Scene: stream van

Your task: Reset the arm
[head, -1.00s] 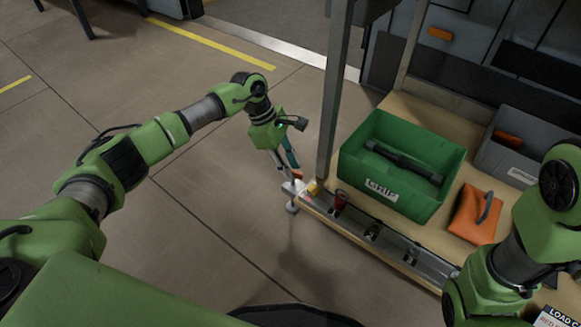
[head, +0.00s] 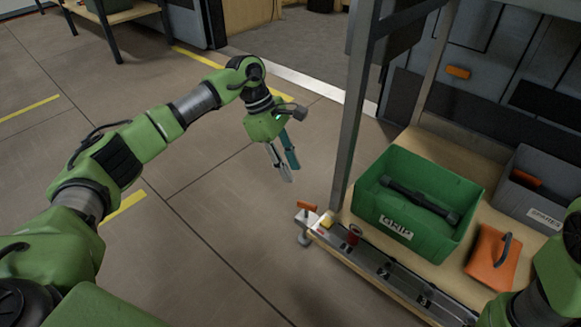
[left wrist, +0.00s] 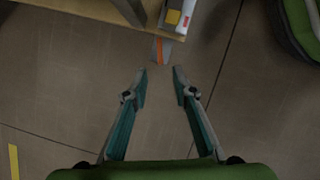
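My left gripper (head: 288,173) hangs over bare floor, left of the bench corner. It points down and is apart from the bench. In the left wrist view its two teal-and-grey fingers (left wrist: 160,73) stand apart with nothing between them. An orange handle (head: 307,206) sits at the near left end of the metal rail (head: 385,267), below and right of the gripper. An orange part also shows just beyond the fingertips in the left wrist view (left wrist: 158,50). My right arm shows at the right edge, but its gripper is out of view.
On the wooden bench (head: 455,160) stand a green GRIP bin (head: 396,226) holding a black bar, a grey SPARES bin (head: 530,200) and an orange bag (head: 492,260). A grey post (head: 350,120) rises at the bench corner. The floor to the left is clear.

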